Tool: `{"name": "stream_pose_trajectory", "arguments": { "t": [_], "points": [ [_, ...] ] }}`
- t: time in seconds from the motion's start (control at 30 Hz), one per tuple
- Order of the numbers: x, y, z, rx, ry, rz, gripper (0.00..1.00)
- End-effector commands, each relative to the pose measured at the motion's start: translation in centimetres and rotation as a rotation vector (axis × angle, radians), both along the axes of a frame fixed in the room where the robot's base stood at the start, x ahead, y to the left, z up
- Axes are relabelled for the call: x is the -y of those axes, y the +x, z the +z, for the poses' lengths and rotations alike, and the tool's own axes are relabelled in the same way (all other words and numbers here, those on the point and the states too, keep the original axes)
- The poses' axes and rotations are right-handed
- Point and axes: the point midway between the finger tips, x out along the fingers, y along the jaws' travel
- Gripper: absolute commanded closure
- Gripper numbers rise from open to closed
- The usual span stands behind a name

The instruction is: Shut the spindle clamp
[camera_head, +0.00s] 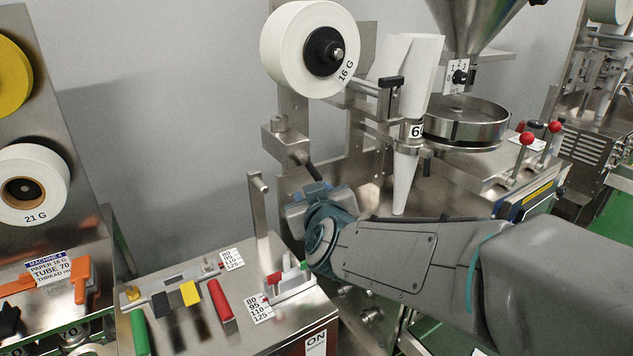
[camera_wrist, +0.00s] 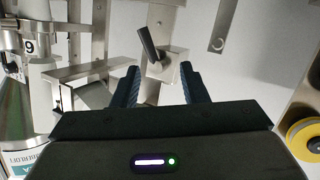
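A dark lever (camera_wrist: 148,43), which looks like the spindle clamp's handle, sticks up and to the left from a metal block (camera_wrist: 163,68) in the wrist view. In the head view the dark lever (camera_head: 313,171) shows beside a metal block (camera_head: 286,143) below the white 16 G paper roll (camera_head: 310,50). My gripper (camera_wrist: 158,70) is open, its two dark fingers apart on either side of the block as seen by the wrist camera. Nothing is held between them. I cannot tell if they touch the block. In the head view my gripper (camera_head: 318,192) is partly hidden by my wrist.
An upright metal post (camera_head: 262,215) stands left of my gripper. A bench (camera_head: 285,335) with coloured sliders and number scales lies below. A paper-wrapped forming tube (camera_head: 405,175) stands to the right. Another machine with a 21 G roll (camera_head: 48,172) is at the left.

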Motion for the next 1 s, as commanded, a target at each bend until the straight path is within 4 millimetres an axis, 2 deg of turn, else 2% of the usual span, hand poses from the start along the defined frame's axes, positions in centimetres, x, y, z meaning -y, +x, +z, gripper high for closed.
{"name": "stream_pose_trajectory", "arguments": {
  "t": [0.03, 0.2, 0.43, 0.57, 0.67, 1.0],
  "points": [
    [-0.8, 0.5, -1.3, 0.047, -0.025, -0.024, 0.6],
    [-1.5, 1.3, -2.1, 0.174, -0.119, -0.146, 0.6],
    [-1.5, 1.2, -2.6, 0.239, -0.202, -0.248, 0.6],
    [-1.4, 2.0, -2.5, 0.245, -0.211, -0.261, 0.6],
    [-1.2, 3.4, -2.5, 0.245, -0.212, -0.262, 0.6],
    [-0.6, 10.5, -2.4, 0.246, -0.211, -0.261, 0.6]
  ]
}}
